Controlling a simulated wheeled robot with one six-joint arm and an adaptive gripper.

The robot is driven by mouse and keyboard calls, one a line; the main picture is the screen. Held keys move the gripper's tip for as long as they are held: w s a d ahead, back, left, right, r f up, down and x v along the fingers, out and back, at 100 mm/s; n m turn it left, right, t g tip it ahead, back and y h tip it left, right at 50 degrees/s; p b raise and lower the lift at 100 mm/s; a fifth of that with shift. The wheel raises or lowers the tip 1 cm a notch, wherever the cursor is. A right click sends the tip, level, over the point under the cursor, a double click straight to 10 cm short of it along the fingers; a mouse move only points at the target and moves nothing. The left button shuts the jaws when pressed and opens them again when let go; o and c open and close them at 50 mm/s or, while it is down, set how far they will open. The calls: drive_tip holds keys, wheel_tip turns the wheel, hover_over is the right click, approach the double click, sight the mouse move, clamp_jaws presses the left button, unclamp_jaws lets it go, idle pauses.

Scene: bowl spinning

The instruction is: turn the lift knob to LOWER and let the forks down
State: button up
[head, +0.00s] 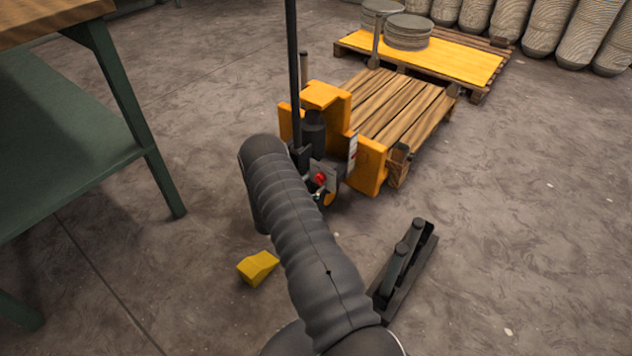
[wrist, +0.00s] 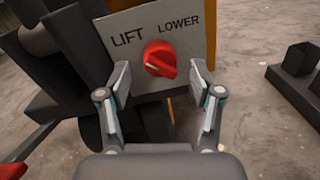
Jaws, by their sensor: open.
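The red lift knob (wrist: 160,59) sits on a grey panel (wrist: 196,38) with the words LIFT and LOWER above it. The forks are hidden under a wooden pallet (head: 398,106).
A green-legged bench (head: 165,185) stands at the left. A yellow block (head: 257,268) and a black bracket-like object (head: 405,268) lie on the floor near my arm. Behind, a second pallet (head: 462,64) carries stacked grey discs (head: 408,32). Floor at the right is clear.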

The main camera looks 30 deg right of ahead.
drive_tip(key=shift+x, duration=1)
